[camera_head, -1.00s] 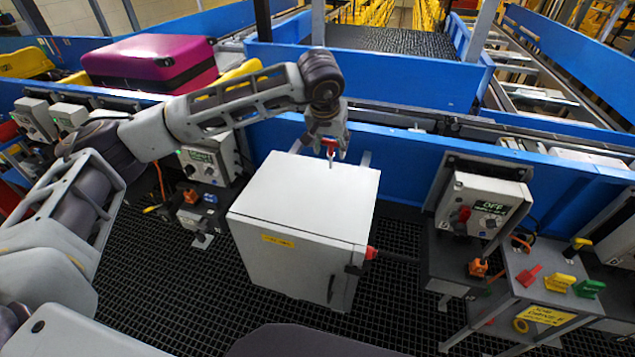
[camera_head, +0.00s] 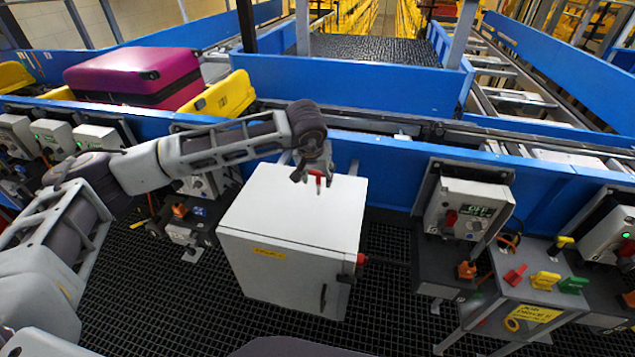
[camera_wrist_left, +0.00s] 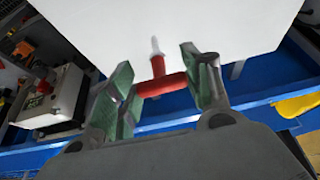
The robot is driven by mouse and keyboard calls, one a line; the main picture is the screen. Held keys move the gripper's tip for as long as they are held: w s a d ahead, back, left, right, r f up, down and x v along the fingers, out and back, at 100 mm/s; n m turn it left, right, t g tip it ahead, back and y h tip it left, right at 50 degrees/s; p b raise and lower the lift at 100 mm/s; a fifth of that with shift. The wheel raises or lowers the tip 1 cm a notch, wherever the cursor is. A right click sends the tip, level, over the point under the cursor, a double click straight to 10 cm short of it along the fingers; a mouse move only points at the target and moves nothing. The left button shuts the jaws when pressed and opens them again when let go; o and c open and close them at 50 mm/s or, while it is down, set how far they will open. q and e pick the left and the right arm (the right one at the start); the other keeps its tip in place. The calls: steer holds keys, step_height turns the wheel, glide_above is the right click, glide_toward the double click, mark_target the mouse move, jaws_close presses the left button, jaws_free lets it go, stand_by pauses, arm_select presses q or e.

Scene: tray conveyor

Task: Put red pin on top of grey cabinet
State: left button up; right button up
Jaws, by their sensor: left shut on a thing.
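My left gripper (camera_head: 314,176) is shut on the red pin (camera_head: 318,178), over the back part of the grey cabinet's top. In the left wrist view, the red pin (camera_wrist_left: 160,86) has its red crossbar between the green finger pads of my gripper (camera_wrist_left: 160,88), and its pale tip points toward the cabinet top. The grey cabinet (camera_head: 290,215) stands in the middle with a bare flat top; its top also shows in the left wrist view (camera_wrist_left: 210,30). I cannot tell whether the pin's tip touches the top. My right gripper is not in view.
A blue conveyor wall (camera_head: 385,165) runs behind the cabinet. A control box (camera_head: 467,212) stands to the right, with a small stand (camera_head: 535,290) bearing red, yellow and green tags. A magenta suitcase (camera_head: 135,75) lies at the back left. Black grating (camera_head: 385,290) covers the floor.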

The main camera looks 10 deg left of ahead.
mark_target(318, 183)
arm_select(q)
steer(key=shift+f+p, duration=0.35)
steer(key=shift+f, duration=1.2)
steer(key=shift+f, duration=0.2)
steer(key=o, duration=1)
steer(key=shift+r, duration=0.2)
steer(key=b+v, duration=0.2)
steer(key=v, duration=1)
steer(key=shift+b, duration=0.4)
